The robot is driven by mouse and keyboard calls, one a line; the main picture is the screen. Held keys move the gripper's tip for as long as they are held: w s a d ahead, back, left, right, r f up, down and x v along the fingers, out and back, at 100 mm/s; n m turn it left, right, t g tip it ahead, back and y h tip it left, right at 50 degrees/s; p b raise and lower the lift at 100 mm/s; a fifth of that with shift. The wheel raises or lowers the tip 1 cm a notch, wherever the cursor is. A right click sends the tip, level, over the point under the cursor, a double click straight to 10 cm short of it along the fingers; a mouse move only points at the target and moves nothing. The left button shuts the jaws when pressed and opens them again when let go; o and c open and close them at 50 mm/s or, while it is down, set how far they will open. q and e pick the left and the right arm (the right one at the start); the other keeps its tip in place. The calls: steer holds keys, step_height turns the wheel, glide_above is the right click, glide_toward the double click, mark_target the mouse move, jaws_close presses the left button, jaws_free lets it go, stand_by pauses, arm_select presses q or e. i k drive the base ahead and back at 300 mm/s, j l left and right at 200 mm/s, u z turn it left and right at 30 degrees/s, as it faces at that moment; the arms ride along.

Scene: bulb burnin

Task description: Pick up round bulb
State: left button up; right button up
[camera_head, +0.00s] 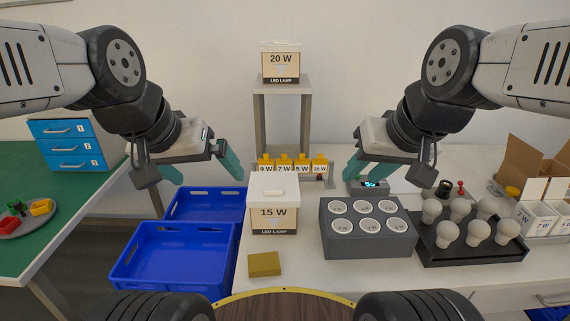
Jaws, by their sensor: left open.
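Several white round bulbs (478,229) stand upright in a black tray (470,252) at the right of the white table. They look alike, and I cannot tell which one is meant. My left gripper (203,168) is open and empty above the blue bins at the left, far from the bulbs. My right gripper (351,177) hangs behind the grey socket block, to the left of the bulbs and apart from them. Its two teal fingers show, but their spacing is unclear from this angle. I see nothing held in it.
A grey block (368,252) with several round sockets stands left of the bulb tray. A 15 W box (274,222) stands mid-table, with a small yellow block (264,264) in front. Blue bins (170,285) sit left. Cartons (541,217) stand at the right edge.

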mark_target(508, 229)
steer(key=z, duration=1.85)
steer(key=i+l+u, duration=0.45)
steer(key=i+l, duration=0.15)
steer(key=l, duration=0.15)
steer(key=i+l+u, duration=0.2)
steer(key=l, duration=0.2)
